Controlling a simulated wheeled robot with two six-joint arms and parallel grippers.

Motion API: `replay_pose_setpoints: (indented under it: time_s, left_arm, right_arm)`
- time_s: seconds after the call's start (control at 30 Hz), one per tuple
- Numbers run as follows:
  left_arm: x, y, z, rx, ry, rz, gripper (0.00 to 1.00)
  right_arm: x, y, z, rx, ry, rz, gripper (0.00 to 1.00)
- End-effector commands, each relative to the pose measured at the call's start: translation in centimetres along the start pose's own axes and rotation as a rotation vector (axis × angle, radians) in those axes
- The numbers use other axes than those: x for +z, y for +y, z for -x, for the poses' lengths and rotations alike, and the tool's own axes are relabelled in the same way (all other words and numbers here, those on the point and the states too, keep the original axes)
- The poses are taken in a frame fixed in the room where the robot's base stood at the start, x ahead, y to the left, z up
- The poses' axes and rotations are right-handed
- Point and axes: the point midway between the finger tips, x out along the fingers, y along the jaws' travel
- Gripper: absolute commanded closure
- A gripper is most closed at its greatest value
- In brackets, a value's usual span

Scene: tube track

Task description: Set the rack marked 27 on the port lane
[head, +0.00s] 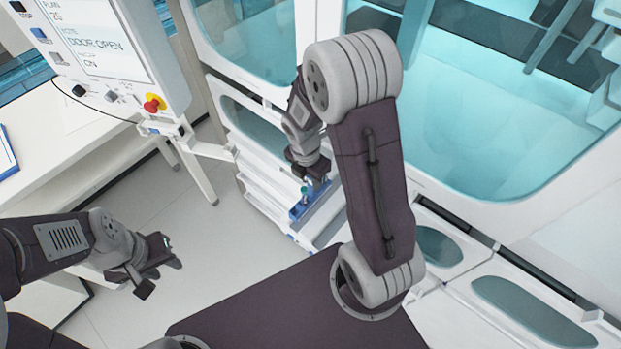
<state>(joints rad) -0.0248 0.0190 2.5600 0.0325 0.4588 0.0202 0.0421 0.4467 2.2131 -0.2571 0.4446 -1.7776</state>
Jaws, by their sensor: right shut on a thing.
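My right gripper (311,180) points down, shut on a blue rack (318,205) with at least one small teal-topped tube. No number is readable on the rack. The rack is at the white stepped lanes (262,196) in the front of the machine; I cannot tell whether it rests on one or is held just above. My arm hides part of the lanes, and no lane marking is readable. My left gripper (160,272) is open and empty over the floor at lower left, well away from the rack.
A control panel (100,45) with a screen reading "DOOR OPEN" and a red knob (154,103) stands at upper left beside a white bench (60,150). The glazed machine (480,110) fills the right. Pale floor (170,205) lies clear between.

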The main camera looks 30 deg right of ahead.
Motion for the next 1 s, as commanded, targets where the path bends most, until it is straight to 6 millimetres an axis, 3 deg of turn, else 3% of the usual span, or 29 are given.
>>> replay_pose_setpoints:
  time_s: [0.43, 1.0]
  left_arm:
    - [0.5, -0.1, -4.9, 0.0, 0.0, 0.0, 0.64]
    - [0.5, -0.1, -4.6, 0.0, 0.0, 0.0, 0.64]
  right_arm:
    - [-0.5, 0.1, -4.5, 0.001, 0.0, -0.002, 1.0]
    - [-0.5, 0.0, -4.5, -0.001, 0.001, -0.001, 1.0]
